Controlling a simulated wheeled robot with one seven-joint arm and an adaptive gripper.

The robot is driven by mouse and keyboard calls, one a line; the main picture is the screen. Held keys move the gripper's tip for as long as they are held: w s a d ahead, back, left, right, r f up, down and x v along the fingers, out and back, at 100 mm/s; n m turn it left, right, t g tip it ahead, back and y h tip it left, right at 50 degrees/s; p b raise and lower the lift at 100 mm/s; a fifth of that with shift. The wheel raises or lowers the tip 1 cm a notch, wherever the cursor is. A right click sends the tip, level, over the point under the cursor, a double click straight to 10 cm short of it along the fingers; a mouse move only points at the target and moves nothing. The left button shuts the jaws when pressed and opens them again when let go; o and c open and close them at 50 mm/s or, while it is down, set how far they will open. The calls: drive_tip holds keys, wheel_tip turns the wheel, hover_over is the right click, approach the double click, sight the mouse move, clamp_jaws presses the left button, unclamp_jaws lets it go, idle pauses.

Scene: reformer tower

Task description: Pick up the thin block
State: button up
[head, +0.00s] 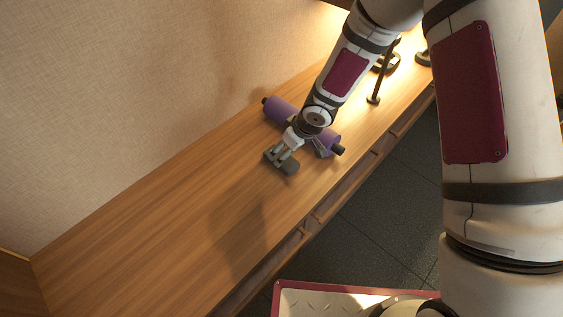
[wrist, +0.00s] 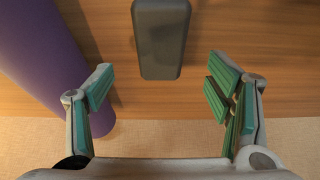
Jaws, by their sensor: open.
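I cannot tell the exact height gap.
A purple roller (head: 284,109) with dark ends lies beneath my arm, close to the gripper; it also shows beside the left finger in the wrist view (wrist: 38,50). Dark metal stands (head: 375,85) are farther back. The wooden counter (head: 150,225) is clear toward the lower left.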

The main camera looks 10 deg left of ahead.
drive_tip(key=b+x, duration=0.2)
drive_tip(key=x, duration=0.3)
drive_tip(key=shift+f+b, duration=0.35)
drive_tip(key=shift+f, duration=0.05)
drive_tip(key=shift+r, duration=0.1)
drive_tip(key=c, duration=0.9)
